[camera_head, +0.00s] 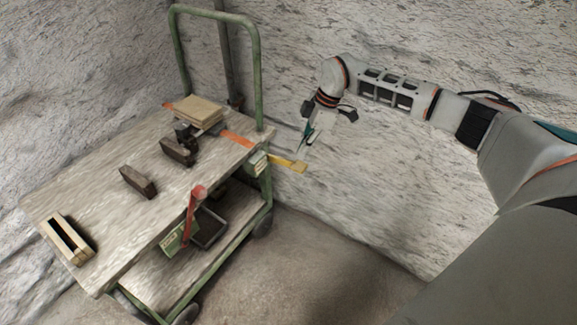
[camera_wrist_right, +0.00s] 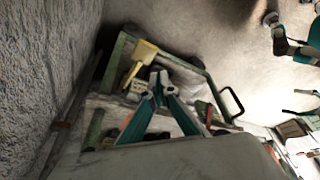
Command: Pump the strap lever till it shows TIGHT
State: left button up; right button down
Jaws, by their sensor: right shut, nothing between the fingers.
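The strap lever (camera_head: 290,164) is a yellow handle sticking out past the right edge of the cart top, beside a pale ratchet block (camera_head: 257,163). It also shows in the right wrist view (camera_wrist_right: 144,53). An orange strap (camera_head: 238,138) runs from the ratchet side across the cart top towards a stack of boards (camera_head: 199,110). My right gripper (camera_head: 302,149) is shut and empty, pointing down just above the lever's outer end. In the right wrist view its teal fingertips (camera_wrist_right: 158,79) meet beside the lever, apparently not holding it. No TIGHT marking is readable. My left gripper is not in view.
The green-framed cart (camera_head: 120,225) carries dark blocks (camera_head: 138,181) and a slotted wooden piece (camera_head: 67,239). A red piece (camera_head: 193,205) hangs at its front edge. A grey tray (camera_head: 208,228) sits lower down. The rough wall is close behind; the floor at right is clear.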

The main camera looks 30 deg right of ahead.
jog(key=d, duration=0.2)
jog(key=w+d+r+m+h, duration=0.1)
jog(key=shift+d, duration=0.2)
jog(key=shift+f, duration=0.1)
